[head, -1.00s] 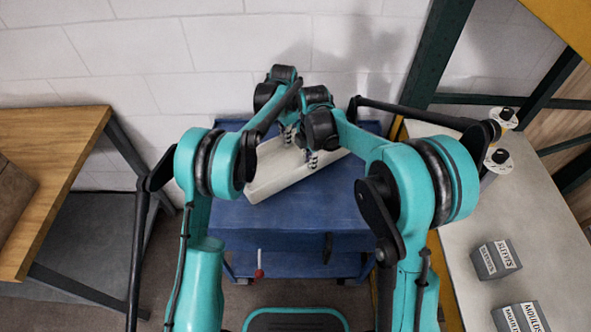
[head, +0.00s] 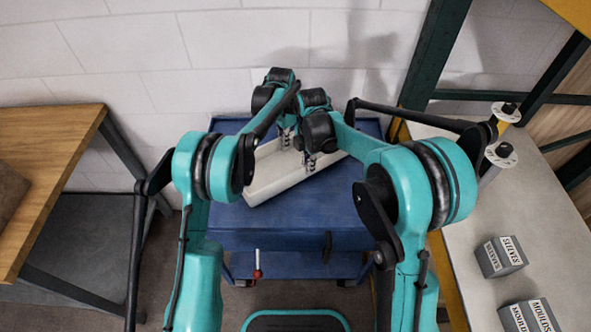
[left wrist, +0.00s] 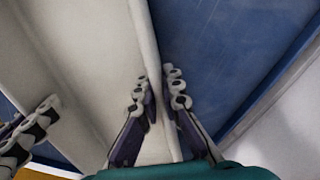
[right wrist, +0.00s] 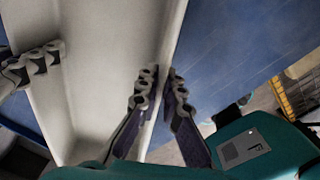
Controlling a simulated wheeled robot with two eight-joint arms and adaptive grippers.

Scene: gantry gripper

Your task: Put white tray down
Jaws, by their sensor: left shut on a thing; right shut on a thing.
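The white tray (head: 272,184) is over the top of the blue cart (head: 300,215), turned diagonally in the head view. I cannot tell whether it touches the cart top. My left gripper (head: 286,143) is shut on the tray's wall, which also shows between its fingers in the left wrist view (left wrist: 150,50). My right gripper (head: 309,165) is shut on a tray wall too, seen in the right wrist view (right wrist: 168,50). The tray looks empty inside. My arms hide part of it in the head view.
A wooden table (head: 50,150) stands at the left. A grey bench (head: 480,200) at the right holds grey labelled blocks (head: 500,257) and round white-topped items (head: 501,153). A white wall (head: 150,60) is behind the cart. The cart top's front part is clear.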

